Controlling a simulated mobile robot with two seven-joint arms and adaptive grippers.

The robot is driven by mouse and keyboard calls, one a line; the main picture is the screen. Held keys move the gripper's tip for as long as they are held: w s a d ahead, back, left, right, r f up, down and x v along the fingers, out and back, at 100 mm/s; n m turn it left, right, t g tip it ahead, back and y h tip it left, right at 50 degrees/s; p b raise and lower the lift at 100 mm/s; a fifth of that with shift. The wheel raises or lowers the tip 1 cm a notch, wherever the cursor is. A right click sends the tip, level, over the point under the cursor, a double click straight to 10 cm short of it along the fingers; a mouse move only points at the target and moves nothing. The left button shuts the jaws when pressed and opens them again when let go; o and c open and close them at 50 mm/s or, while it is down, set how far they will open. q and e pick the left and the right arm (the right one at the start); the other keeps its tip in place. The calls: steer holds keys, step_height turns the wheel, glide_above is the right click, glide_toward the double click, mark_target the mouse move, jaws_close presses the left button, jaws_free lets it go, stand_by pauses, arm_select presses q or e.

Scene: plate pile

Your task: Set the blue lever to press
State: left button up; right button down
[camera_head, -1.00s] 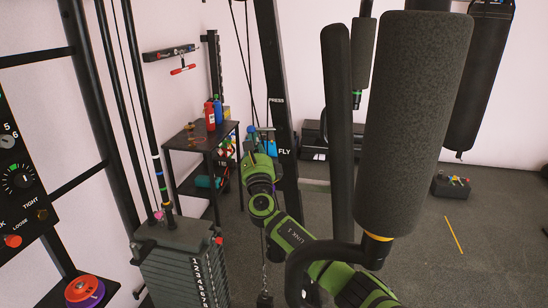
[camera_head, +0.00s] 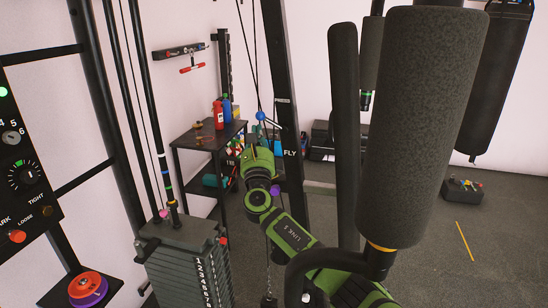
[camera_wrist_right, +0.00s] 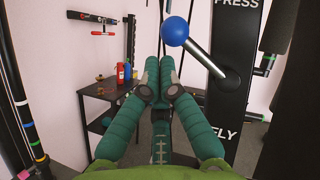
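The blue ball also shows in the head view (camera_head: 260,116), left of the post, between the two labels. My right gripper (camera_wrist_right: 159,66) has its teal fingers together, with nothing seen between them. In the wrist view its tips lie below and left of the ball, apart from it. In the head view my green wrist hides most of this gripper. My left gripper is out of view.
A black padded roller (camera_head: 420,125) and a dark bar fill the near right. A weight stack (camera_head: 185,255) stands at the lower left. A black table (camera_head: 205,140) with bottles is behind the lever. Cables hang near the post.

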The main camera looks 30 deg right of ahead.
steer(key=shift+w+a+r+m+h, duration=0.15)
steer(key=shift+m+h, duration=0.25)
steer(key=shift+m, duration=0.2)
